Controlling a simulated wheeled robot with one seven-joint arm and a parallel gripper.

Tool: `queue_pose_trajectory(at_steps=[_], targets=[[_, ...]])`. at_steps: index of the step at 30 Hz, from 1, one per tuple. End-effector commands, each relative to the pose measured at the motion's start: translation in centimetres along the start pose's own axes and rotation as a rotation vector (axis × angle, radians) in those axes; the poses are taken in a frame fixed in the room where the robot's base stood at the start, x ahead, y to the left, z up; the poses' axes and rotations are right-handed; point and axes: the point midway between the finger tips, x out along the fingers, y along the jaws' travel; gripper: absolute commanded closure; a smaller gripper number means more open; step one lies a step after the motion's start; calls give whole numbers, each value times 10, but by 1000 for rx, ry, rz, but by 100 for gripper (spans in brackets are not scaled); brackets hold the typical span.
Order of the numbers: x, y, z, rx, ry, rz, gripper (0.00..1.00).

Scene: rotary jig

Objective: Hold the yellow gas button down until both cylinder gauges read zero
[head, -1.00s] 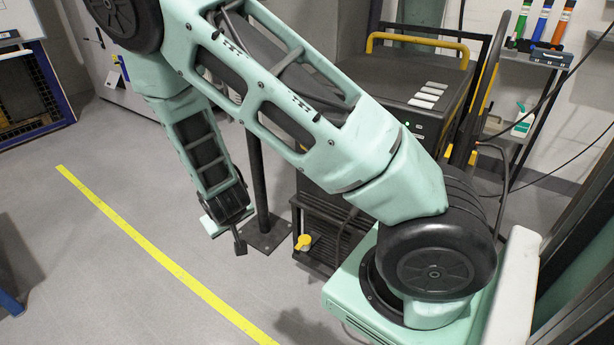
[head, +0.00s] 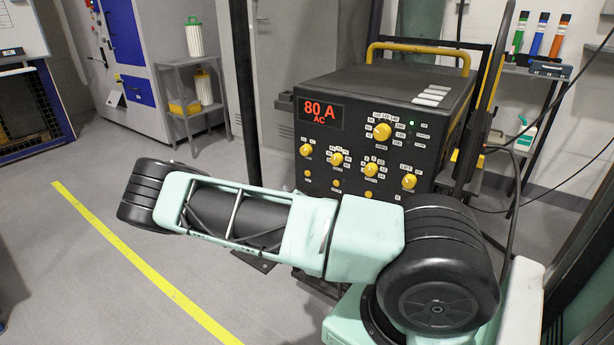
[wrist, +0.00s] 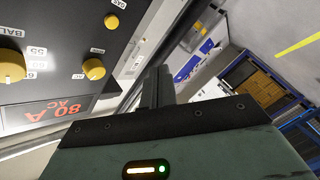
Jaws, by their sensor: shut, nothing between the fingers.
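The black welder (head: 345,93) faces me in the head view, with a lit red 80 A AC display and several yellow knobs and small buttons. A small yellow button (head: 307,173) is at the panel's lower left; in the wrist view it appears upside down (wrist: 111,21), beside a yellow knob (wrist: 94,68). My gripper (wrist: 156,88) is shut and empty in the wrist view, beside the panel's edge and apart from the button. My arm hides it in the head view. No cylinder gauges are in view.
A dark pole (head: 243,90) stands left of the welder. A grey shelf (head: 185,65) with white canisters stands behind. A side shelf (head: 535,72) holds coloured bottles. The floor around the yellow line (head: 150,268) is clear.

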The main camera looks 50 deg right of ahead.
Motion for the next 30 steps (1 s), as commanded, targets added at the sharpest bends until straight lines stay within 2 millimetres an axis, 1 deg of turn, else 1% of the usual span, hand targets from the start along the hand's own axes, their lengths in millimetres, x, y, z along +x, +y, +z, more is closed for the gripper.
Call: queue_pose_trajectory(at_steps=[7, 21, 25, 30], targets=[[7, 5, 6, 0, -3, 1, 100], [49, 36, 37, 1, -3, 1, 100], [56, 41, 42, 2, -3, 0, 100], [61, 44, 45, 1, -2, -1, 100]])
